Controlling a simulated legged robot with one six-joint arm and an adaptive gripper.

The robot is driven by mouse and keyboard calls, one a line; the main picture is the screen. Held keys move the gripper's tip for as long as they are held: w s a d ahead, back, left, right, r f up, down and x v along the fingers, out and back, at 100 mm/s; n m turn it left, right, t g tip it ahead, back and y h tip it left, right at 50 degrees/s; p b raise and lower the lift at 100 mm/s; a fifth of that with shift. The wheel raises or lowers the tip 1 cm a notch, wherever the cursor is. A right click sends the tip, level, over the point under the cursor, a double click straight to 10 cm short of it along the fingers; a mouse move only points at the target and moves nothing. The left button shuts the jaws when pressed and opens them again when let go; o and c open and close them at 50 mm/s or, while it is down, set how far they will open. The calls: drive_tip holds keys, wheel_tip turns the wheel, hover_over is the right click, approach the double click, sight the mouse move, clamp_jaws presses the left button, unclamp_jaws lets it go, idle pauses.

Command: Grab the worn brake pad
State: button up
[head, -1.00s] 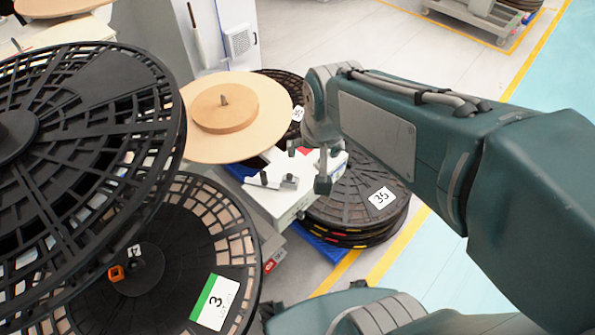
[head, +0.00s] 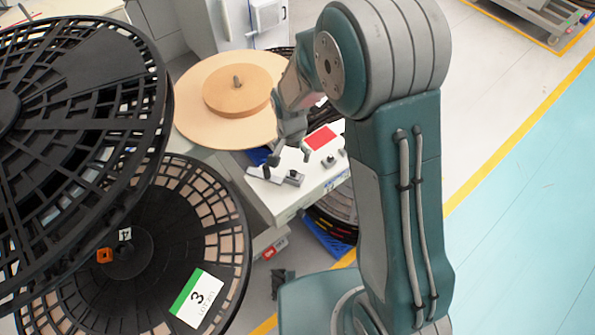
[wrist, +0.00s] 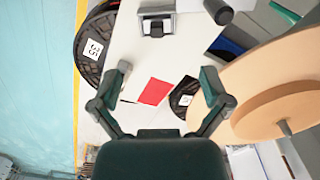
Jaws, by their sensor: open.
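No part is plainly marked as the worn brake pad. Small dark parts lie on the white bench top: a grey block (head: 293,178), which also shows in the wrist view (wrist: 157,24), and a rounded dark piece (head: 265,173) beside it, seen in the wrist view (wrist: 218,11). I cannot tell whether either is the pad. My gripper (head: 291,156) hangs over the bench, its fingers spread and empty. In the wrist view my gripper (wrist: 165,71) has the grey block beyond its fingertips and a red square (wrist: 154,91) on the bench between its fingers.
A wooden disc (head: 200,124) with a raised centre sits close left of the gripper. Large black reels (head: 90,110) fill the left side. A black reel marked 35 (wrist: 88,55) lies beside the bench. Open floor (head: 520,200) is at right.

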sight(295, 171)
drive_tip(key=f, duration=0.4)
drive_tip(key=shift+s+a+f, duration=0.1)
drive_tip(key=shift+a, duration=0.15)
drive_tip(key=shift+d+f, duration=0.35)
drive_tip(key=shift+f, duration=0.25)
drive_tip(key=f, duration=0.3)
drive_tip(key=shift+d+f, duration=0.2)
drive_tip(key=shift+f, duration=0.15)
drive_tip(key=shift+a+f, duration=0.2)
drive_tip(key=shift+f, duration=0.2)
drive_tip(key=shift+d, duration=0.1)
drive_tip(key=c, duration=1.2)
